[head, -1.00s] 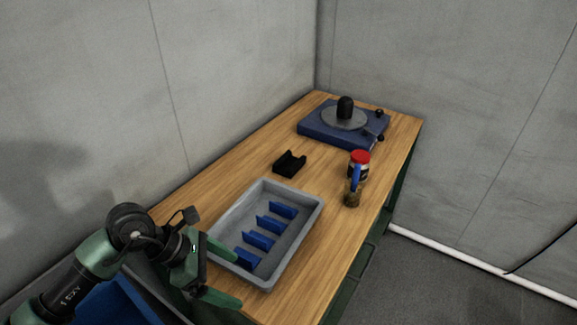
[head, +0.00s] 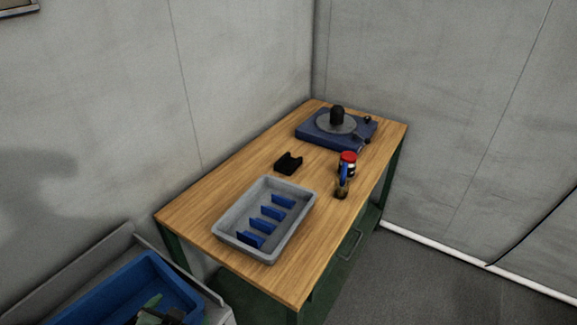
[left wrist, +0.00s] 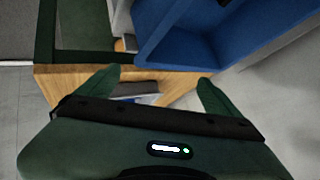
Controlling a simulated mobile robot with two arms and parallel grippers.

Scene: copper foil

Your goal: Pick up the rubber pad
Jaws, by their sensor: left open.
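I cannot tell for sure which thing is the rubber pad. A small black notched block (head: 289,163) lies on the wooden table behind the grey tray. A black rounded piece (head: 337,114) stands on the round plate of a blue turntable-like device (head: 312,134) at the far end. My left gripper (head: 156,312) is at the bottom edge of the head view, low by the blue bin and well away from both black things. In the left wrist view its two green fingers (left wrist: 160,87) are spread apart, with nothing held between them. My right gripper is out of view.
The grey tray (head: 222,230) holds several blue dividers. A blue bin (head: 95,297) is at lower left. The wooden table's (head: 195,203) left part is bare.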

